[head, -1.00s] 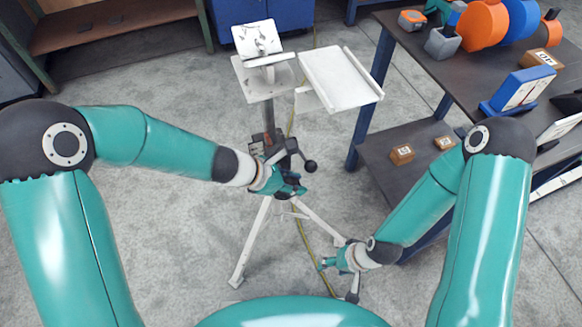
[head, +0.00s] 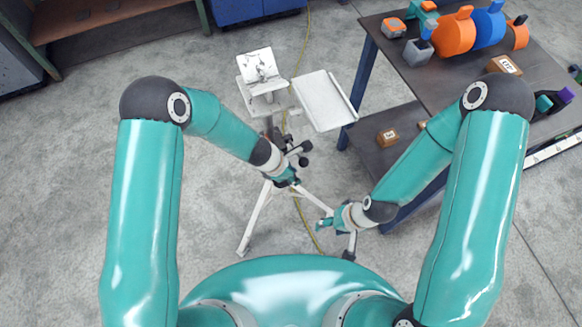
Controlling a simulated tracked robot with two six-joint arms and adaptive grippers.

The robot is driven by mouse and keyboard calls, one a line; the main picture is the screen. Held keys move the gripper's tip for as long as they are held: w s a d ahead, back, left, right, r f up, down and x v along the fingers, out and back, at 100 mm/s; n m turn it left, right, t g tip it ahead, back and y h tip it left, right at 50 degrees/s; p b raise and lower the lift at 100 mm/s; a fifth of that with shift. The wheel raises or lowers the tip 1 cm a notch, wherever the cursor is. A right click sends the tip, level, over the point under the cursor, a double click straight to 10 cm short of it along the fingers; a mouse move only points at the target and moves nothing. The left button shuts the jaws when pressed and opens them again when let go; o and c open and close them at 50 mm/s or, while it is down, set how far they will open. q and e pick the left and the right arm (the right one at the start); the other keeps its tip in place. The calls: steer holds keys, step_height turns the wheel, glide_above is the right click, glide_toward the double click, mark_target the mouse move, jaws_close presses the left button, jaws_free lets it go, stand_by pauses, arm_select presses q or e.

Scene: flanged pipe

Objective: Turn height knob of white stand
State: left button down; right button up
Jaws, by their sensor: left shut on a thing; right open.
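The white stand (head: 262,84) is upright in the middle of the head view, on spread white legs (head: 254,218). It has a tilted white plate at the top and a flat white tray (head: 324,100) at its right. Dark fittings with a round black end (head: 303,161) sit on its column. My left gripper (head: 291,180) is shut at the column, just below these fittings, on what seems to be the height knob. The gripper mostly hides the held part. My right gripper (head: 336,237) is open and empty, low and to the right of the stand's legs.
A dark workbench (head: 400,62) with orange and blue round parts (head: 455,34) stands at the right. Its lower shelf holds a small brown box (head: 387,137). A yellow cable (head: 299,206) runs along the floor behind the stand. Floor at the left is clear.

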arm_select(q)
steer(key=shift+w, duration=0.1)
stand_by(0.4)
steer(key=c, duration=0.9)
jaws_free()
